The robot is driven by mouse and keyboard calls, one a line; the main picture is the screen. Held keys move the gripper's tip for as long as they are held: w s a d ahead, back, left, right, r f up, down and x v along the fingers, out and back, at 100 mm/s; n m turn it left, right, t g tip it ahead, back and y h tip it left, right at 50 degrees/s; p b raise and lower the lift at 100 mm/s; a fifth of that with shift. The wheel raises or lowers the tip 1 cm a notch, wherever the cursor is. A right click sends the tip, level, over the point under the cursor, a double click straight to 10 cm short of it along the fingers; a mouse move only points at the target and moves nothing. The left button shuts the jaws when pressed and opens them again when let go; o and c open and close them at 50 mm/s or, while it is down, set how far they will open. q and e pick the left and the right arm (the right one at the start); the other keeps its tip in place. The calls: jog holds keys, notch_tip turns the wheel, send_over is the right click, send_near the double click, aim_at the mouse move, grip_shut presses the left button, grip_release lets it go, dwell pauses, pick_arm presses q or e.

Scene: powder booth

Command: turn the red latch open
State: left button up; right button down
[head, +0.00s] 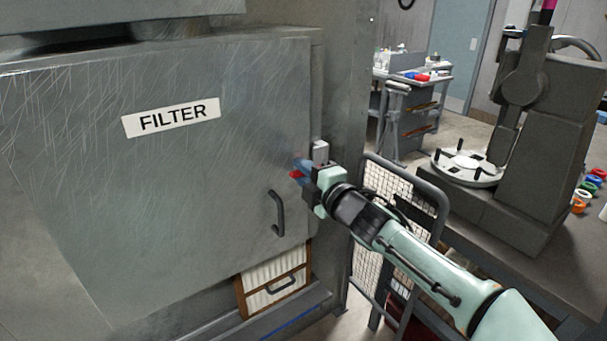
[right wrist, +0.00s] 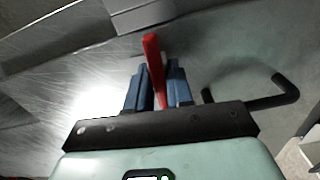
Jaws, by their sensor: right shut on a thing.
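The red latch (right wrist: 153,62) shows in the right wrist view as a red bar between the two blue fingers of my right gripper (right wrist: 160,88). In the head view only a small red part of the latch (head: 296,174) shows at the right edge of the grey filter door (head: 110,220). My right gripper (head: 302,171) reaches in from the right and is shut on the latch; its fingers and body hide most of it. My left gripper is not in view.
A dark door handle (head: 278,213) sits just below the latch; it also shows in the right wrist view (right wrist: 270,95). A pleated filter (head: 275,282) is below the door. A mesh-sided cart (head: 385,215) stands under my right arm. A bench with a grey machine (head: 535,150) is at right.

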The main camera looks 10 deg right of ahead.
jog(key=shift+n, duration=0.6)
jog(key=c, duration=1.2)
grip_release()
jog(key=shift+o, duration=0.2)
jog(key=v, duration=1.3)
jog(key=shift+s+b, duration=0.2)
jog(key=shift+b, duration=0.25)
